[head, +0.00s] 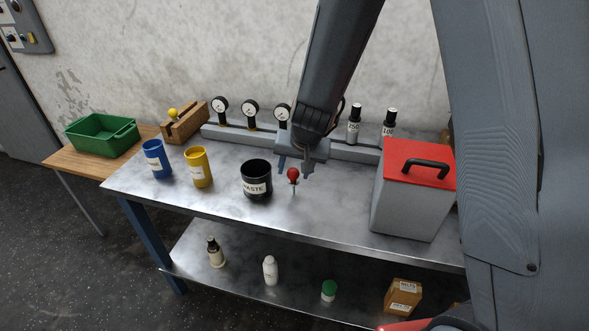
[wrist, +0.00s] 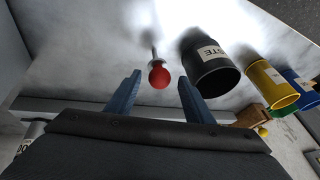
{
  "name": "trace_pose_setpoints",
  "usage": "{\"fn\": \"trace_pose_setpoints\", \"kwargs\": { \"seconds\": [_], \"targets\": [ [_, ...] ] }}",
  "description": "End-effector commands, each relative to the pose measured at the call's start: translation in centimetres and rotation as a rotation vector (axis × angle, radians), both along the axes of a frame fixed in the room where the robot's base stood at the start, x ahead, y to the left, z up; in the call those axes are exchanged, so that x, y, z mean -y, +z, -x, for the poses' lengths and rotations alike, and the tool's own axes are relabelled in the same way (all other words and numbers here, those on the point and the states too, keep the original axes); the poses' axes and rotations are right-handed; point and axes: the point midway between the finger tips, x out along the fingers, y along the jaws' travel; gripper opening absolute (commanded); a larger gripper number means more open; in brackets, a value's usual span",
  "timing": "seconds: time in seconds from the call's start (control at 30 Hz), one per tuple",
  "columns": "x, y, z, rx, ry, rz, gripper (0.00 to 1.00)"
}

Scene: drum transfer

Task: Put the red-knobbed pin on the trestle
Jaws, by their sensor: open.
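The red-knobbed pin (head: 293,175) stands upright on the metal bench, with a thin pale stem below its round knob. In the wrist view the knob (wrist: 159,76) appears in the gap between my fingertips, with space on both sides. My gripper (head: 295,168) is open and empty, pointing down just above and behind the pin; its fingers (wrist: 160,82) also show in the wrist view. A notched wooden stand (head: 190,124) at the bench's back left carries a yellow ball; it may be the trestle, but I cannot tell for certain.
The black waste cup (head: 256,185) stands close left of the pin. Yellow (head: 199,170) and blue (head: 157,163) cups stand farther left. A grey box with a red lid (head: 413,190) stands right. Gauges (head: 250,110) line the back rail. A green crate (head: 101,139) sits on the wooden side table.

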Motion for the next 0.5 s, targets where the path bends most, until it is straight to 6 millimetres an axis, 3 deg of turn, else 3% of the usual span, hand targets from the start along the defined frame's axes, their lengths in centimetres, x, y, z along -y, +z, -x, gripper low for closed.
{"fn": "trace_pose_setpoints", "kwargs": {
  "seconds": [0.5],
  "targets": [
    [0.9, 7.8, 3.3, 0.002, 0.001, 0.000, 0.47]
  ]
}}
